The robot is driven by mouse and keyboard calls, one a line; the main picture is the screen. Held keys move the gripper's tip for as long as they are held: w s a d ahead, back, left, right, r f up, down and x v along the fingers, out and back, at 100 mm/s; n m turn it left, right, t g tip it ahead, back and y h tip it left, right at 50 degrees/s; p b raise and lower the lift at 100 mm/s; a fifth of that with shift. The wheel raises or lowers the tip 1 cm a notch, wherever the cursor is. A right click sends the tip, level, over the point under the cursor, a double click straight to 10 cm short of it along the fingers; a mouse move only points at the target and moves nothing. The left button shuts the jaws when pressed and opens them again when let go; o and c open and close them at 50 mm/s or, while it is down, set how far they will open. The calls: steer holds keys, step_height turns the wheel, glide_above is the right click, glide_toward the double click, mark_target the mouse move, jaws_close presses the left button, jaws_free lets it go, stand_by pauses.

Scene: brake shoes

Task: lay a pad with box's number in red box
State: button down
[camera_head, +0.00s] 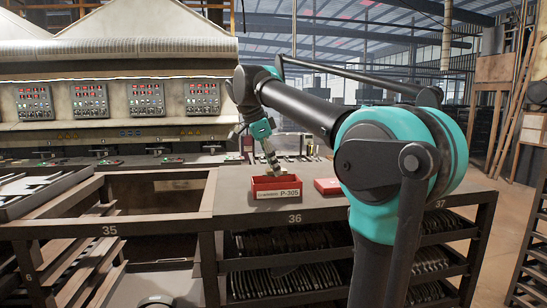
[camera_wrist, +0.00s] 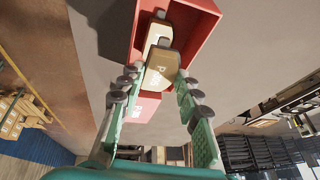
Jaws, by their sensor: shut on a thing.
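The open red box (camera_head: 262,194) stands on the bench, with a white label reading P-305 on its front. In the wrist view the red box (camera_wrist: 204,28) opens beyond my fingertips. My gripper (camera_head: 275,169) points down over the box; in the wrist view its teal fingers (camera_wrist: 157,76) close on a tan pad (camera_wrist: 163,72). The held pad has pale print starting with P; the rest is too small to read. A second pale pad (camera_wrist: 156,36) shows just past it, inside the box. Whether the held pad touches the box or the other pad, I cannot tell.
The bench front (camera_head: 330,211) is marked 36, with racks of dark pads below. Control panels (camera_head: 146,99) line the machine behind. An open bay lies left of the box.

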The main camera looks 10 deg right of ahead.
steer(key=shift+f, duration=2)
steer(key=c, duration=1)
jaws_free()
steer(key=shift+c, duration=0.5)
steer(key=shift+c, duration=1.2)
steer(key=shift+r, duration=0.15)
